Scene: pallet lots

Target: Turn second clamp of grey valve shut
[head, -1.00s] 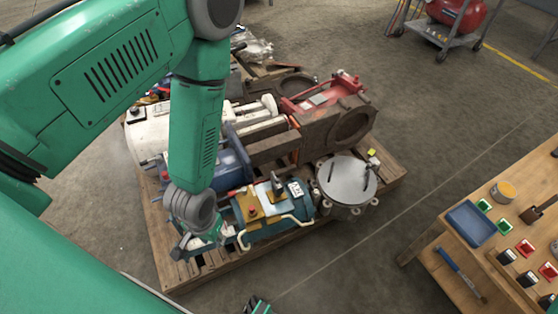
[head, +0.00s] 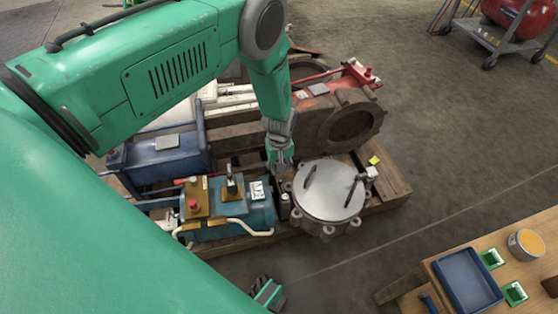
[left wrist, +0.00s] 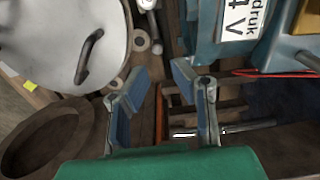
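The grey valve (head: 328,200) is a round body with a flat metal lid, two dark handles on top and several lugs around its rim. It stands on the near right part of the pallet. Part of its lid shows at upper left in the left wrist view (left wrist: 45,35). My left gripper (head: 280,167) points down just behind and left of the valve. In the left wrist view its two fingers (left wrist: 160,85) are apart with nothing between them. I cannot tell which lug is the second clamp. My right gripper (head: 267,293) is at the bottom edge, apart from the valve.
A blue-green machine (head: 262,213) with a lever and a red knob stands close left of the valve. A rusty brown housing (head: 345,125) stands behind it. The workbench (head: 530,230) with a blue tray (head: 467,281) is at lower right. The floor between is clear.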

